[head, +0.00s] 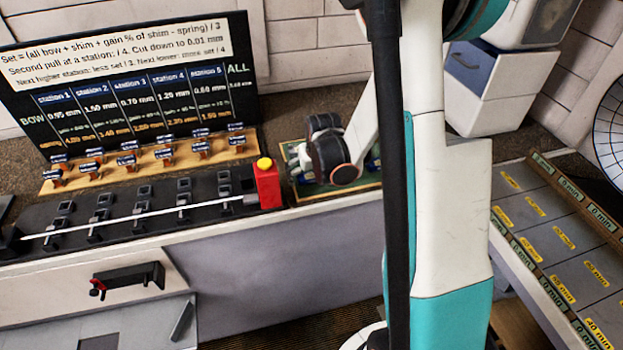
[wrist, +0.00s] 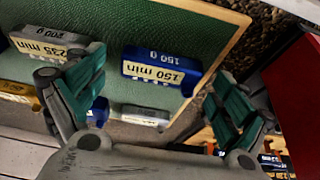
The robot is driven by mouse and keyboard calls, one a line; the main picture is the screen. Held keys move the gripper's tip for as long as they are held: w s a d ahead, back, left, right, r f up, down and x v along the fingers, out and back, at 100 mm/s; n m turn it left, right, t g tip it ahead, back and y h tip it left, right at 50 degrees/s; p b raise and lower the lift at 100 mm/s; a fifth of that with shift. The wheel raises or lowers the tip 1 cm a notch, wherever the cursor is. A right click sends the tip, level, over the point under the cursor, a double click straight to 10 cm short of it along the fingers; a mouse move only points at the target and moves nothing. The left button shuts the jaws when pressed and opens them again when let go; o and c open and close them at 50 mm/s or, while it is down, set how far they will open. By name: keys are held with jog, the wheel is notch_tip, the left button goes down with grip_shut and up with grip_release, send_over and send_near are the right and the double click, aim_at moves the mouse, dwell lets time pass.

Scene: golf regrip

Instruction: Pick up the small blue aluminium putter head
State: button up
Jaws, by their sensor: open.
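In the wrist view a blue block (wrist: 161,71), labelled 150 g and 150 min, lies on a green, wood-edged tray (wrist: 185,25). It shows between and beyond the fingers of my gripper (wrist: 157,92), which is open and empty. A second blue piece (wrist: 97,110) is mostly hidden behind the left finger. I cannot tell from its visible part how large it is. In the head view my gripper (head: 304,160) is low over the tray (head: 335,192), and my wrist hides most of what lies there.
A silver block (wrist: 45,44), labelled 200 g and 235 min, lies left of the blue block. A pale block (wrist: 145,114) and a yellow one (wrist: 16,93) lie nearby. A red box (head: 267,184) with a yellow button stands just left of the tray.

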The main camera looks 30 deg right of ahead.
jog(key=c, duration=1.2)
jog(key=shift+c, duration=0.2)
